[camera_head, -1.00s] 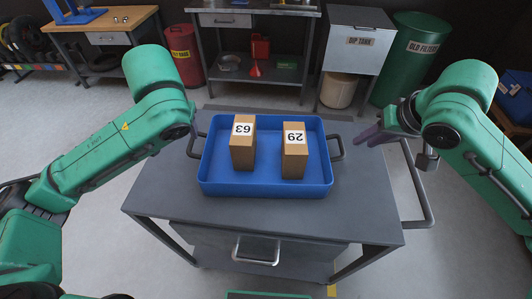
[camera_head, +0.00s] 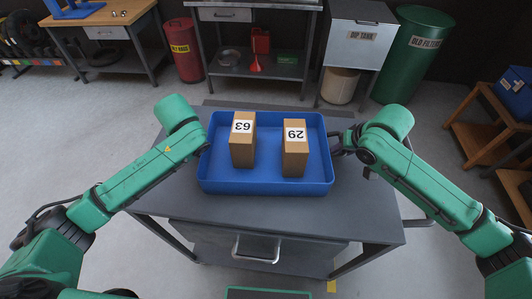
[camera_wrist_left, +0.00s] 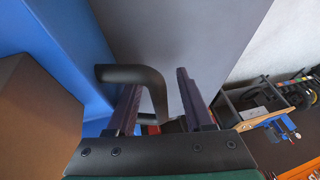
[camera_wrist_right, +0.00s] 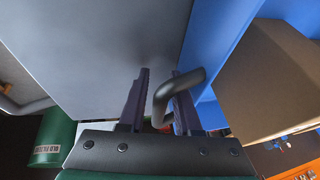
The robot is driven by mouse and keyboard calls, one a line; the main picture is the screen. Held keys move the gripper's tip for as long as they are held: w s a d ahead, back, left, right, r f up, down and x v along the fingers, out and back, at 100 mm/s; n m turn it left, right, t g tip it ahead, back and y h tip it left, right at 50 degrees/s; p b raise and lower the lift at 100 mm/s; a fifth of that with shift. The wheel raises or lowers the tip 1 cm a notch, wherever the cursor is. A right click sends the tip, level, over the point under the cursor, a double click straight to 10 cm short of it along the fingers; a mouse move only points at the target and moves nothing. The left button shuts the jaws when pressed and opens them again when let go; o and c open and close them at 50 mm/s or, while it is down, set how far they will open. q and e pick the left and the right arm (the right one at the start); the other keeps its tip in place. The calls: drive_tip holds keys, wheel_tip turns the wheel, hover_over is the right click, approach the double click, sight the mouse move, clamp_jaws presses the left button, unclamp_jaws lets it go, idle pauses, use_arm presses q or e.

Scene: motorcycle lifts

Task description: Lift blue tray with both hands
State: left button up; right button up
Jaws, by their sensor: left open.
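The blue tray (camera_head: 266,188) lies flat on the grey cart top and holds two brown boxes marked 63 (camera_head: 243,152) and 29 (camera_head: 294,160). My left gripper (camera_wrist_left: 160,105) is open at the tray's left handle (camera_wrist_left: 135,74), with a finger on each side of the dark bar. In the head view, this gripper is mostly hidden behind its own arm. My right gripper (camera_head: 338,141) is at the tray's right handle. In the right wrist view, its fingers stand closer together around the handle (camera_wrist_right: 175,90); whether they press on it is unclear.
The grey cart (camera_head: 225,208) has bare top in front of the tray and a drawer handle (camera_head: 256,250) on its front. Behind stand a shelf unit, a red bin (camera_head: 183,50), the dip tank (camera_head: 358,42) and a green drum (camera_head: 410,52). A wooden stand (camera_head: 485,130) is at right.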

use_arm(q)
drive_tip(key=shift+s, duration=0.1)
drive_tip(key=c, duration=0.6)
use_arm(e)
clamp_jaws()
use_arm(q)
clamp_jaws()
drive_tip(key=shift+r, duration=0.15)
use_arm(e)
drive_tip(key=shift+r, duration=0.15)
